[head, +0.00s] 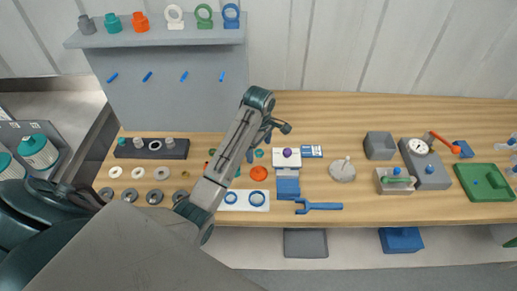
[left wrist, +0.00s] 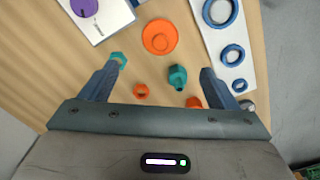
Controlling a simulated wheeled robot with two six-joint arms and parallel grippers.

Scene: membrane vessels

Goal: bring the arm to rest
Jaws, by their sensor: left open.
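My left gripper (left wrist: 160,69) is open, with nothing between its two blue-grey fingers in the left wrist view. It hangs above the wooden bench among small parts. In the head view my left arm reaches in from the lower left and largely hides this gripper. An orange disc (left wrist: 160,37) lies beyond the fingertips; it also shows in the head view (head: 259,173). A teal fitting (left wrist: 178,77) and a small orange piece (left wrist: 141,91) lie below the gripper, and a teal hex ring (left wrist: 119,59) is near the left fingertip. My right gripper is not in view.
A white plate with blue rings (head: 245,208) lies near the front edge. A purple-knobbed holder (head: 287,161) and a blue fork tool (head: 320,206) are to the right. A grey shelf panel (head: 165,97) stands behind. The back right bench (head: 450,112) is clear.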

